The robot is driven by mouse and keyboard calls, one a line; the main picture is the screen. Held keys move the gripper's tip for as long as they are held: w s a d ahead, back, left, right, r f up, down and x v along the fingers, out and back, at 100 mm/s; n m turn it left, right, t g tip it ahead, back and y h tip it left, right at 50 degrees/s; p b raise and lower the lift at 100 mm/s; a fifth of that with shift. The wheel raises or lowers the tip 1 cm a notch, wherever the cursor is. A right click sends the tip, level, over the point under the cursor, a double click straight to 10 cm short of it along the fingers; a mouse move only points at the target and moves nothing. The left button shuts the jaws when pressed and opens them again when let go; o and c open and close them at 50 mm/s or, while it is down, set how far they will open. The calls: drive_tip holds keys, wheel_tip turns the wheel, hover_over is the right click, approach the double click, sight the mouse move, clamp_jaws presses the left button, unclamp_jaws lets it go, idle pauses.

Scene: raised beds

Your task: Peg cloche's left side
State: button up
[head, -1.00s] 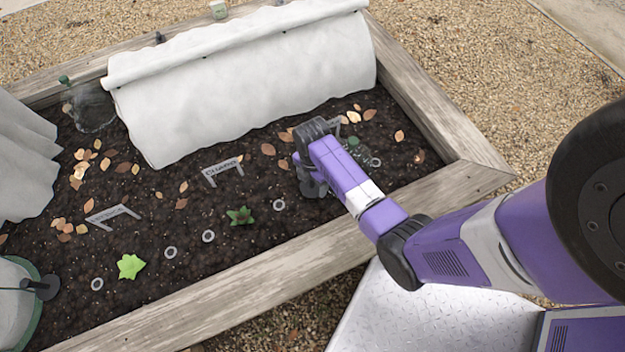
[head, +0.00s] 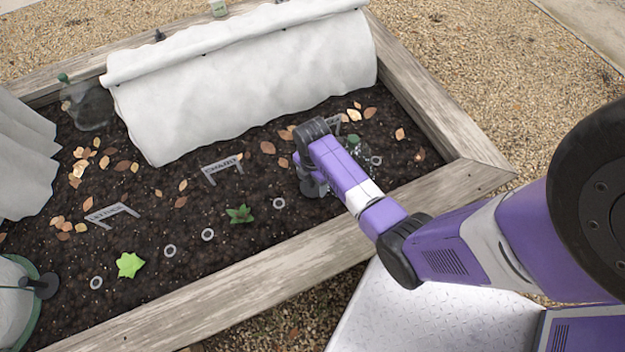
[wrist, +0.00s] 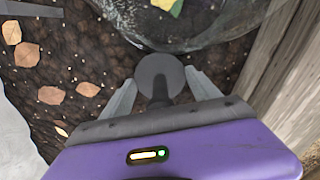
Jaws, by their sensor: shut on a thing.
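My gripper (head: 314,186) is low over the soil at the right end of the bed, partly hidden behind my arm in the head view. In the wrist view its jaws (wrist: 163,88) are shut on a dark grey peg (wrist: 160,72) with a round flat head. Its lower end is hidden, so I cannot tell whether it touches soil. A clear bottle-like cloche (wrist: 200,22) is just beyond the peg; in the head view it shows faintly with a green cap (head: 353,140). A similar clear cloche (head: 92,108) stands at the far left.
A white fleece cover (head: 240,95) spans the back of the bed. The wooden frame (head: 430,190) runs close right of my gripper. Label signs (head: 221,167), several grey rings (head: 208,235), small plants (head: 240,214) and leaves lie around. A similar dark peg (head: 47,286) is at lower left.

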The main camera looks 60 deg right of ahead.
drive_tip(key=shift+f+b, duration=0.3)
drive_tip(key=shift+f, duration=0.3)
drive_tip(key=o, duration=1.4)
drive_tip(key=shift+o, duration=0.2)
drive_tip(key=shift+r+p, duration=1.45)
drive_tip(key=shift+r, duration=2.45)
